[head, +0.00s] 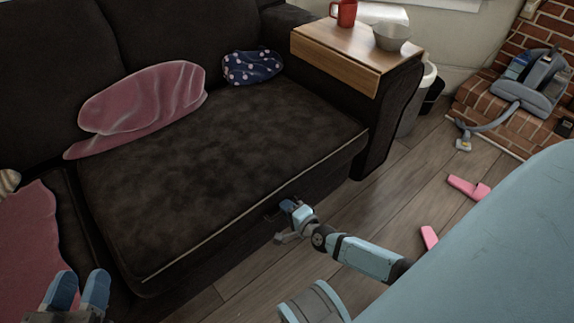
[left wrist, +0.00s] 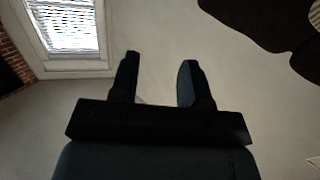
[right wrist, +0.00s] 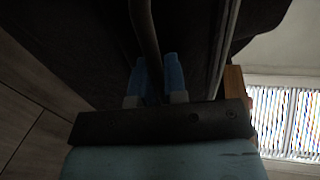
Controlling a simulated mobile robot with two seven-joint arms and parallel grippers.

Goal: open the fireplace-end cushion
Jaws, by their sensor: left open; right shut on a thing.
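The fireplace-end cushion (head: 230,165) is a wide dark brown seat cushion with light piping along its front edge. It lies on the dark sofa; I cannot tell whether it is tilted. My right gripper (head: 287,205) is low at the sofa's front, below the piping. In the right wrist view, its blue fingers (right wrist: 154,78) are shut on a dark rounded handle or strap (right wrist: 145,35); the gripped part is mostly hidden. My left gripper (head: 78,288) is open and empty at the lower left; its parted fingers also show in the left wrist view (left wrist: 160,80).
A pink crumpled cloth (head: 145,105) and a navy dotted cushion (head: 252,66) lie on the seat's back part. A wooden armrest tray (head: 335,62) bears a red mug (head: 345,12) and a bowl (head: 391,37). Pink pieces (head: 468,188) lie on the floor. A vacuum (head: 535,80) stands by the bricks.

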